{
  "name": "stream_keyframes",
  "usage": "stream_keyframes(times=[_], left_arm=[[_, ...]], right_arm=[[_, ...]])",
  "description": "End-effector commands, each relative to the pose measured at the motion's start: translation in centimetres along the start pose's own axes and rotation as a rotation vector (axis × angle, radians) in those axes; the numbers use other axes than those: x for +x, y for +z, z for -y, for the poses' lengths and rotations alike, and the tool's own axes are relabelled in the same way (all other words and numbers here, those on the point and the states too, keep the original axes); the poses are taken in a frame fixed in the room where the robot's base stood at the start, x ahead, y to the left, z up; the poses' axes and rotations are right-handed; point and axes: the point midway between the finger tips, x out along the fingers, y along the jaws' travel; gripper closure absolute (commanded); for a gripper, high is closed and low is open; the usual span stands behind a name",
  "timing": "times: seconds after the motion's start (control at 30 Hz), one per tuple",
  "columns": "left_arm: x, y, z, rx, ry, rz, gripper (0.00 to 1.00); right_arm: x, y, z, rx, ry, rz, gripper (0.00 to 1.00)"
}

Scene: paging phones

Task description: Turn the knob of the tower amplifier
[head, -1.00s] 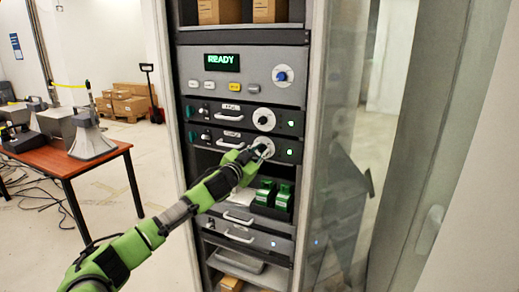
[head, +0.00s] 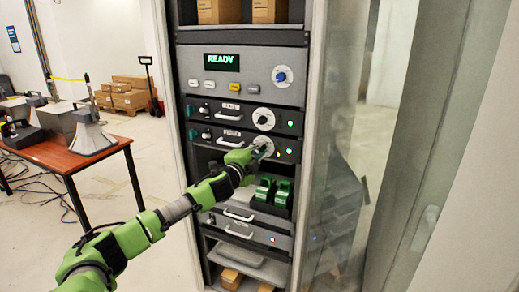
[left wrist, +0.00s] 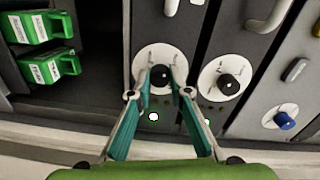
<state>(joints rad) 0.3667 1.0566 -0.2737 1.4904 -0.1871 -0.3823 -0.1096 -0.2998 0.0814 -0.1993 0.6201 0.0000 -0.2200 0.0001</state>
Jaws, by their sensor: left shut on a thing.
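The lower of two matching amplifier panels (head: 228,140) in the tower rack has a white round dial (head: 267,142) at its right end. In the left wrist view its black knob (left wrist: 160,76) sits at the middle of the white dial (left wrist: 142,62). My left gripper (head: 260,152) reaches this dial from the left. In the left wrist view my left gripper (left wrist: 160,88) has its two fingertips at either side of the knob, closed on it. The fingers partly cover the dial's lower part. My right gripper is not in view.
The upper amplifier's dial (head: 264,119) and a blue knob (head: 281,76) are above. A READY display (head: 222,62) is lit. Green boxed units (head: 283,192) sit in the shelf below. A glass door (head: 335,150) stands open at right. A table with horn speakers (head: 92,132) is at left.

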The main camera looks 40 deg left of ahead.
Motion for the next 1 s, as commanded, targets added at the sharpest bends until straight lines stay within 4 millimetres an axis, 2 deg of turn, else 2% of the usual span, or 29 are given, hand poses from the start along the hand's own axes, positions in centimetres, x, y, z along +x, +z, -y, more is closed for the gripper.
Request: stream_keyframes(times=[0.4, 0.93, 0.97, 1.0], left_arm=[[0.0, -0.02, -0.05, 0.181, 0.001, 0.005, 1.0], [0.0, -0.03, -0.1, 0.204, 0.001, 0.006, 1.0], [0.0, -0.03, -0.1, 0.204, 0.001, 0.006, 0.79], [0.0, -0.03, -0.1, 0.204, 0.001, 0.006, 0.69]], right_arm=[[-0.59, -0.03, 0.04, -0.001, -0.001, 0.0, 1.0], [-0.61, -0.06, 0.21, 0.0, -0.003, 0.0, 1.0], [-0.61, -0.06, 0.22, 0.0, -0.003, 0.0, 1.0], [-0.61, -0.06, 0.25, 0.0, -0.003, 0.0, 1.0]])
